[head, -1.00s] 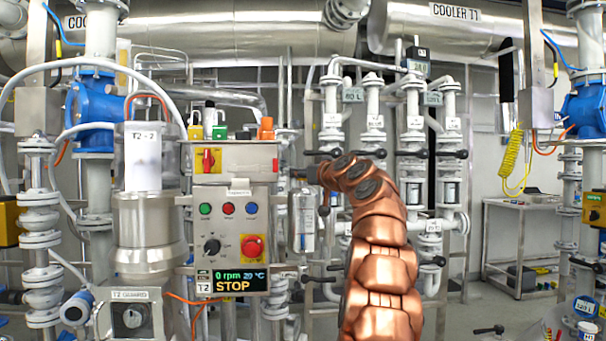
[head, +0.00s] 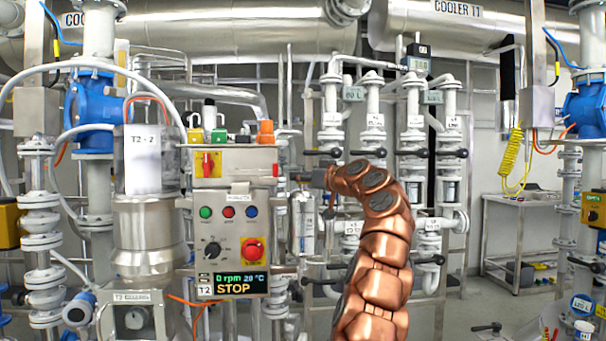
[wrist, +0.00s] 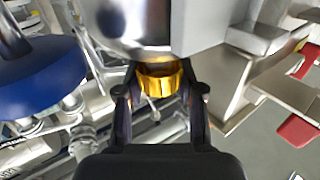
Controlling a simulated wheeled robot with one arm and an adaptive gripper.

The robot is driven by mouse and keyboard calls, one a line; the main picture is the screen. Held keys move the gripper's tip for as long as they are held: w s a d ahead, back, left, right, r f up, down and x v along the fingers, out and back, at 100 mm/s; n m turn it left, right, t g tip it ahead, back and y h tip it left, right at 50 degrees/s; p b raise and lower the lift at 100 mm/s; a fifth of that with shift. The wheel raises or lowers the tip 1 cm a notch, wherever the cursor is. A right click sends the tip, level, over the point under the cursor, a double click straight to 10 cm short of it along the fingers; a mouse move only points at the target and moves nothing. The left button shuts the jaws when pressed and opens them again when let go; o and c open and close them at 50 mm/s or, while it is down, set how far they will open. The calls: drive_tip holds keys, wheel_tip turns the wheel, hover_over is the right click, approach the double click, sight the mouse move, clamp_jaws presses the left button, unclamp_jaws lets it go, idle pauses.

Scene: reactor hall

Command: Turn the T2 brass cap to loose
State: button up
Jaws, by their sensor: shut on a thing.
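The brass cap (wrist: 160,80) is a gold ring-shaped piece in the wrist view, under a rounded steel vessel (wrist: 130,25). My gripper (wrist: 160,92) has its two dark fingers on either side of the cap and is shut on it. In the head view my copper-coloured arm rises at the centre right and bends left behind the T2 control panel (head: 232,270). The gripper and the cap are hidden there. The panel display reads 0 rpm and STOP.
The steel T2 vessel (head: 148,235) stands left of the panel. In the wrist view a blue round part (wrist: 40,80) lies close at left, and a grey box-like part (wrist: 200,25) is close at right. Valves and pipes (head: 415,150) crowd the back; a side table (head: 520,202) stands at right.

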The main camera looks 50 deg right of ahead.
drive_tip(key=shift+r+n+y+p, duration=0.25)
drive_tip(key=shift+n+y+p, duration=0.9)
drive_tip(key=shift+p, duration=1.65)
drive_tip(key=shift+r+n+y+p, duration=0.2)
drive_tip(key=shift+n+y+p, duration=0.45)
drive_tip(key=shift+y+p, duration=1.6)
drive_tip(key=n+g+y+p, duration=0.1)
drive_tip(key=n+y+p, duration=0.1)
drive_tip(key=p, duration=1)
drive_tip(key=shift+n+g+y+p, duration=0.3)
drive_tip(key=shift+n+g+y, duration=0.1)
drive_tip(key=y+p, duration=0.1)
drive_tip(key=p, duration=0.1)
drive_tip(key=n+g+p, duration=0.1)
drive_tip(key=p, duration=0.2)
drive_tip(key=shift+f+y, duration=0.3)
drive_tip(key=shift+y, duration=0.1)
drive_tip(key=o, duration=1.2)
drive_tip(key=shift+f, duration=0.1)
drive_tip(key=shift+c, duration=0.2)
drive_tip(key=shift+s+d, duration=0.1)
drive_tip(key=shift+v, duration=3.4)
drive_tip(key=shift+s+d, duration=0.1)
drive_tip(key=shift+s, duration=0.05)
